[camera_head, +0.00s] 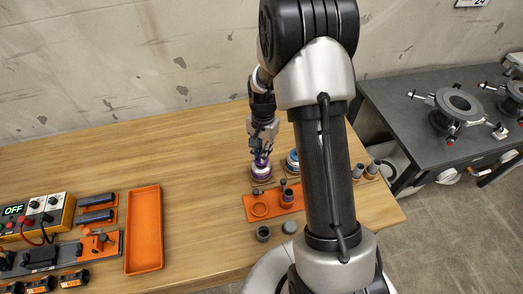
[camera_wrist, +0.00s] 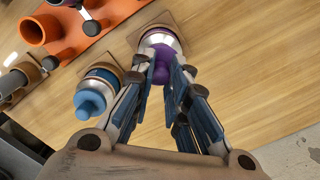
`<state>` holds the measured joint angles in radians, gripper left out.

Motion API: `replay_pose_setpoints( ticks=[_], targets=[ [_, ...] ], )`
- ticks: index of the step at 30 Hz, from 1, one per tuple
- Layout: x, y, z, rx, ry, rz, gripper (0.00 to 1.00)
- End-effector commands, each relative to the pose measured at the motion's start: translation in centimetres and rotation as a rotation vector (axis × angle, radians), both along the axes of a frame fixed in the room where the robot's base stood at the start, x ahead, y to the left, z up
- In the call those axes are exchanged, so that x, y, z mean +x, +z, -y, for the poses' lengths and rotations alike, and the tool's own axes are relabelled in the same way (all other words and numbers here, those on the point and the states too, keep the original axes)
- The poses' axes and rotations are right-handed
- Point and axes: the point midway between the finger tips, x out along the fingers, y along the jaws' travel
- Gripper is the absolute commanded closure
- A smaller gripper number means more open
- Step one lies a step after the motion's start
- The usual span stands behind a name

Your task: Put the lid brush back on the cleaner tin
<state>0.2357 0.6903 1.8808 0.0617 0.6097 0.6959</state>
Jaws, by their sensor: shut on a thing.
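My gripper (camera_head: 262,152) points down over a tin with purple on it (camera_head: 261,174), on the wooden bench. In the wrist view, my gripper (camera_wrist: 163,70) is shut on a purple lid brush (camera_wrist: 161,58), one finger on each side of its knob. The purple-banded tin (camera_wrist: 152,31) is right below the lid, on a brown square pad. I cannot tell whether the lid touches the rim or sits slightly above it. The brush end is hidden. No tin label is readable.
A blue-lidded tin (camera_wrist: 94,93) stands close beside, also in the head view (camera_head: 292,160). An orange holder (camera_head: 259,208) with a ring and pipe pieces lies in front. A long orange tray (camera_head: 144,230) lies left. The bench behind the tins is clear.

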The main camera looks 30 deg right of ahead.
Motion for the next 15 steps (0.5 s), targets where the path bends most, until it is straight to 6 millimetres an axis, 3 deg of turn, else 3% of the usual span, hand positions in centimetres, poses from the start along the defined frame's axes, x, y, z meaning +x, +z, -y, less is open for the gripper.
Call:
replay_pose_setpoints(
  ticks=[15],
  targets=[
    [0.1, -1.2, 0.0, 0.0, 0.0, 0.001, 1.0]
  ],
)
